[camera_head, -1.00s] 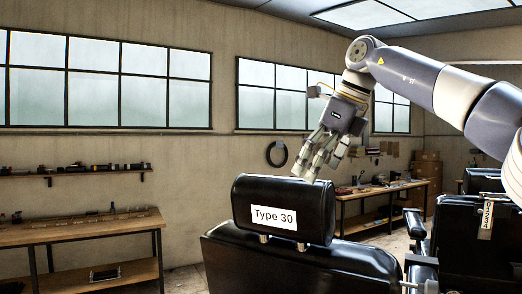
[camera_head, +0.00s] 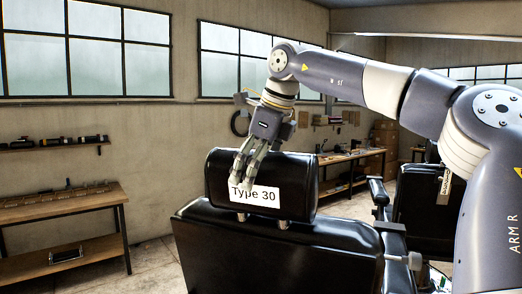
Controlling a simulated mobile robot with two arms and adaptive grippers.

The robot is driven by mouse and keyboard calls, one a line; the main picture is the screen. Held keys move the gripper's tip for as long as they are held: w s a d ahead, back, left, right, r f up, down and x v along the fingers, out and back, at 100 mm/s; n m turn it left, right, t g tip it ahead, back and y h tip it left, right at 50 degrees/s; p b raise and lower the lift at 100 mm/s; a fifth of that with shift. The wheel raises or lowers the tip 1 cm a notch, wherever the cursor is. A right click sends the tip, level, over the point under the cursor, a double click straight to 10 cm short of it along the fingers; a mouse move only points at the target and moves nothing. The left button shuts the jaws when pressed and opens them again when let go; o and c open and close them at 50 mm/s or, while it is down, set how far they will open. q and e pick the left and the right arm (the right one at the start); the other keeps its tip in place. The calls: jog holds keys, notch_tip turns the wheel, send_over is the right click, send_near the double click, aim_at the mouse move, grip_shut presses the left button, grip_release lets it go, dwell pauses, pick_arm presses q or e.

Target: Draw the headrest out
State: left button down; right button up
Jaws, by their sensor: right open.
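The black headrest (camera_head: 297,177) with a white "Type 30" label stands on two short metal posts (camera_head: 262,220) above the black chair back (camera_head: 270,258). My right gripper (camera_head: 240,180) points down at the headrest's left half. Its fingers are open and overlap the near face and the top left of the label in the picture. I cannot tell whether they touch the headrest. My left gripper does not show.
A second black chair (camera_head: 416,200) with a tag stands at the right. A wooden workbench (camera_head: 62,207) is along the left wall, below a shelf with tools (camera_head: 55,145). Another bench (camera_head: 340,160) stands behind. Bare floor (camera_head: 155,262) lies left of the chair back.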

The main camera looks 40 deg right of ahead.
jog(key=shift+f, duration=0.4)
jog(key=c, duration=1.2)
jog(key=shift+s+a, duration=0.1)
jog(key=shift+s, duration=0.05)
jog(key=c, duration=0.8)
jog(key=o, duration=1.2)
jog(key=shift+f, duration=0.2)
jog(key=c, duration=0.6)
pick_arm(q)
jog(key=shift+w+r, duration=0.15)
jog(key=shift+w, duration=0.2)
pick_arm(e)
jog(key=shift+c, duration=0.2)
